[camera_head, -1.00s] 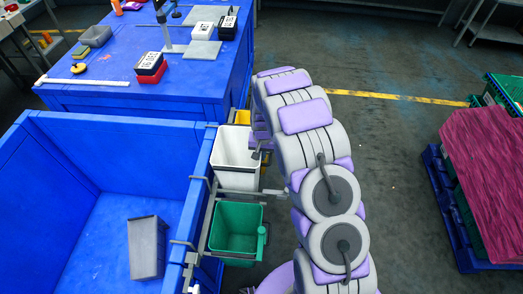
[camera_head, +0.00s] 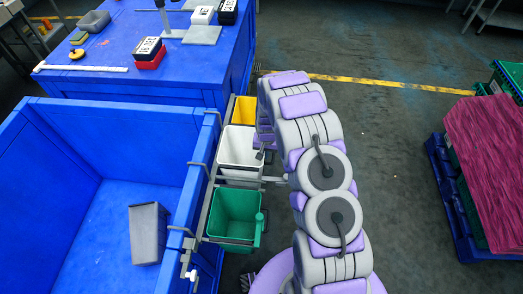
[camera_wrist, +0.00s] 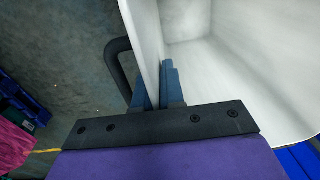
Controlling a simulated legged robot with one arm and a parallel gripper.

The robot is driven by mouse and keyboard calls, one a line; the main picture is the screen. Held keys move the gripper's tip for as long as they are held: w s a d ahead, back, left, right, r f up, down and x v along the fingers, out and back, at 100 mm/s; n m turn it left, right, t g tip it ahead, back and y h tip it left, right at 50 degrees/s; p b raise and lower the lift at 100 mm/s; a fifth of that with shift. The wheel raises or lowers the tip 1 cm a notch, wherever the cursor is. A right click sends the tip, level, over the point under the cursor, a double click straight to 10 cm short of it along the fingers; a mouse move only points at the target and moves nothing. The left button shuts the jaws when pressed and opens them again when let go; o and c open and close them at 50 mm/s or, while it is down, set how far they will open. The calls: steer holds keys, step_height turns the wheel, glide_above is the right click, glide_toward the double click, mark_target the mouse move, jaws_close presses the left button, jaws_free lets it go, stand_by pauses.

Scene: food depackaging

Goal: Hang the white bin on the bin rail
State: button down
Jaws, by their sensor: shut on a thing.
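The white bin (camera_head: 238,147) stands upright at the bin rail (camera_head: 211,185), between the yellow and green bins. I cannot tell whether its back edge is hooked on the rail. My gripper (camera_head: 262,154) is at the bin's right side, partly hidden by my arm in the head view. In the wrist view my gripper (camera_wrist: 158,88) is shut on the thin wall of the white bin (camera_wrist: 235,75), with one finger inside and one outside. The bin is empty where I see into it.
A yellow bin (camera_head: 243,108) and a green bin (camera_head: 236,213) are beside the white one. A blue crate (camera_head: 190,195) holding a grey bin (camera_head: 149,232) is to the left. A blue table (camera_head: 130,80) is behind. The floor (camera_head: 400,170) to the right is clear up to a pallet (camera_head: 450,205).

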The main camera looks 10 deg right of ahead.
steer(key=f, duration=0.5)
steer(key=shift+w+a+f+b, duration=0.1)
steer(key=shift+a+f+b, duration=0.05)
steer(key=shift+a+b, duration=0.25)
steer(key=shift+d+f, duration=0.25)
steer(key=shift+f, duration=0.15)
steer(key=shift+d+f, duration=0.2)
steer(key=c, duration=1.5)
jaws_free()
steer(key=shift+a, duration=0.25)
steer(key=o, duration=0.3)
steer(key=shift+o, duration=0.2)
steer(key=shift+d, duration=0.3)
